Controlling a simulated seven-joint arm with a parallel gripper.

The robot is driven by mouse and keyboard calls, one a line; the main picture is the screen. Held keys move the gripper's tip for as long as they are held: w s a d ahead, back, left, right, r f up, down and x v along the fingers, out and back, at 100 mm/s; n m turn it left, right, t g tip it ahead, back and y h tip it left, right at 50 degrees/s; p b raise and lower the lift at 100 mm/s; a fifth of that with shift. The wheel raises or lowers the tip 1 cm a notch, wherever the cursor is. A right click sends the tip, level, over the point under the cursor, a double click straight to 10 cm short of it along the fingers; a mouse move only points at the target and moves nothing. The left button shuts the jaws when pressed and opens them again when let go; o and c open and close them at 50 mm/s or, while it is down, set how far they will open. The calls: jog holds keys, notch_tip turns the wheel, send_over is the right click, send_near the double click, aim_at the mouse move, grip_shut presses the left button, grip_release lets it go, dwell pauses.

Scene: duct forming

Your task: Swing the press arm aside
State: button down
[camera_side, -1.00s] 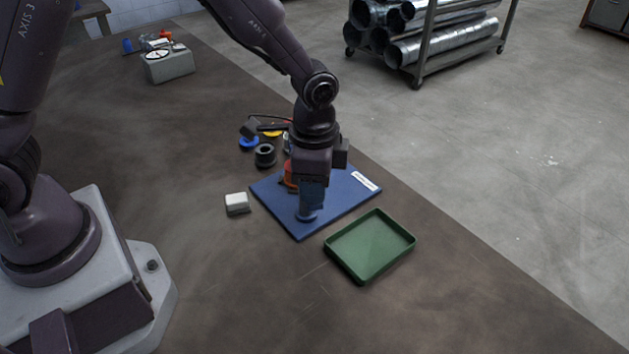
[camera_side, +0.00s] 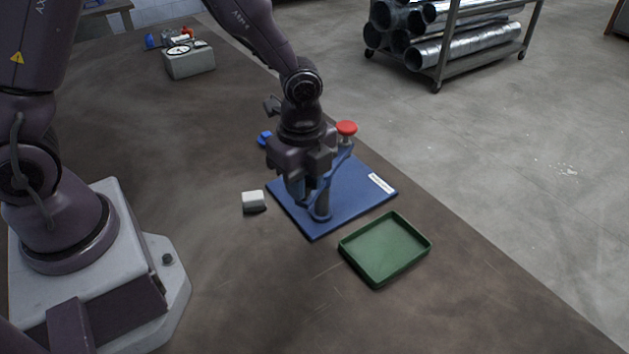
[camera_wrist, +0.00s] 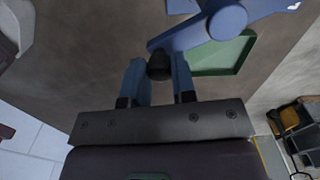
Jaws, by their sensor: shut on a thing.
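The blue press stands on a flat blue base plate (camera_side: 352,200) with a white label. Its post (camera_side: 321,206) rises near the plate's front. The blue press arm (camera_side: 342,156) reaches toward the back right, with a red knob (camera_side: 346,128) above that end. In the wrist view the press arm (camera_wrist: 190,35) crosses the top, and a black knob (camera_wrist: 159,66) hangs at its near end. My gripper (camera_side: 298,192) is at the left of the post. In the wrist view my gripper (camera_wrist: 159,78) has its fingers shut on the black knob. In the side view the gripper hides that knob.
A green tray (camera_side: 428,243) lies in front of the plate, and a small white block (camera_side: 254,201) lies to its left. A blue item (camera_side: 264,138) shows partly behind my gripper. A grey box (camera_side: 190,63) stands far back. The table's right edge runs past the plate.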

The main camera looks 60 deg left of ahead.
jog(key=a+m, duration=0.6)
jog(key=m, duration=0.4)
jog(key=shift+a+m, duration=0.1)
jog(key=shift+m, duration=0.2)
dwell(0.4)
jog(key=c, duration=0.9)
grip_release()
jog(key=shift+s, duration=0.1)
jog(key=shift+r, duration=0.1)
notch_tip(320, 180, up, 13)
jog(key=shift+f, duration=0.1)
